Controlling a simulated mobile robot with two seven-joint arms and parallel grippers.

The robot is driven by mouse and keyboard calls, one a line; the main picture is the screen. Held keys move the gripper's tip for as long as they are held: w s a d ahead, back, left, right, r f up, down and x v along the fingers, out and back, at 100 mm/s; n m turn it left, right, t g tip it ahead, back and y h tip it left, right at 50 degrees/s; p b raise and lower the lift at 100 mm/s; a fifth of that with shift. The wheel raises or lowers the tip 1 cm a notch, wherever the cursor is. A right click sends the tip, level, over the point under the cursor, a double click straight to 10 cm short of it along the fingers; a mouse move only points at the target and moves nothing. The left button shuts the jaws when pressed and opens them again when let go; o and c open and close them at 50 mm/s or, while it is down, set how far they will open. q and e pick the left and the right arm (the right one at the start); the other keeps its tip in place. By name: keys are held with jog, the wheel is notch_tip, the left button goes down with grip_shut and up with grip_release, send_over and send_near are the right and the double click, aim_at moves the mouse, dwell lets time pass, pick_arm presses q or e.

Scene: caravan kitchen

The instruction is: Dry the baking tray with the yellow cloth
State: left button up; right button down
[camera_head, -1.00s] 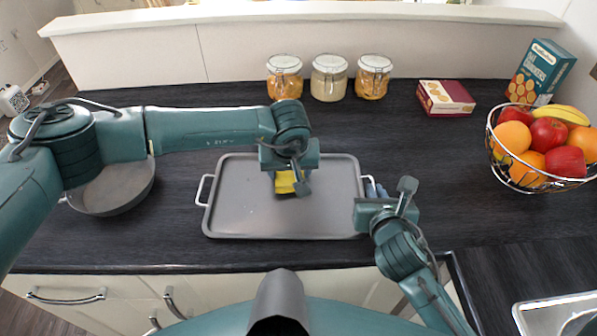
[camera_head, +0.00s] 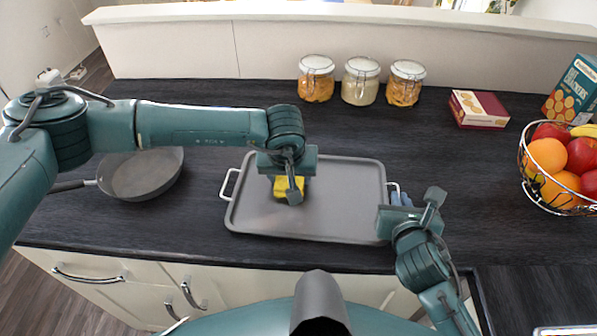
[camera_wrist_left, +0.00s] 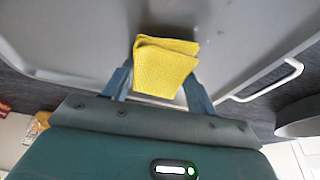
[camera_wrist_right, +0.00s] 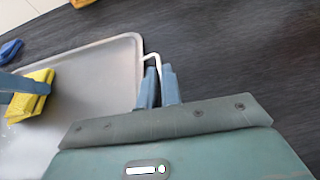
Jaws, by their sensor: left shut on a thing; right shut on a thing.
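The grey baking tray (camera_head: 345,205) lies flat on the dark worktop, with a white wire handle at each short end. My left gripper (camera_head: 288,188) is over the left half of the tray, shut on the folded yellow cloth (camera_head: 281,188). The cloth shows clearly between the fingers in the left wrist view (camera_wrist_left: 165,68) and is against or just above the tray surface. My right gripper (camera_head: 400,198) is at the tray's right end. In the right wrist view its fingers (camera_wrist_right: 158,88) are shut on the tray's right handle (camera_wrist_right: 151,60).
A grey frying pan (camera_head: 140,175) stands left of the tray. Three glass jars (camera_head: 361,82), a small red box (camera_head: 479,110), a crackers box (camera_head: 572,92) and a wire fruit basket (camera_head: 540,190) stand behind and to the right.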

pick_arm(q)
jog(key=shift+s+a, duration=0.3)
jog(key=shift+a, duration=0.5)
jog(key=shift+s+a, duration=0.15)
jog(key=shift+s, duration=2.3)
jog(key=shift+s+d+r, duration=0.1)
jog(key=shift+s+d, duration=0.35)
jog(key=shift+d, duration=0.6)
jog(key=shift+s+d+f, duration=0.1)
jog(key=shift+s+d, duration=0.35)
jog(key=shift+d, duration=0.6)
jog(key=shift+s+d+r, duration=0.1)
jog(key=shift+s+d, duration=0.35)
jog(key=shift+d, duration=0.6)
jog(key=shift+w+d, duration=0.1)
jog(key=shift+w, duration=2.35)
jog(key=shift+r, duration=3.05)
jog(key=shift+r, duration=0.1)
notch_tip(320, 180, up, 6)
send_over(310, 193)
jog(key=s, duration=0.1)
jog(key=shift+s, duration=0.15)
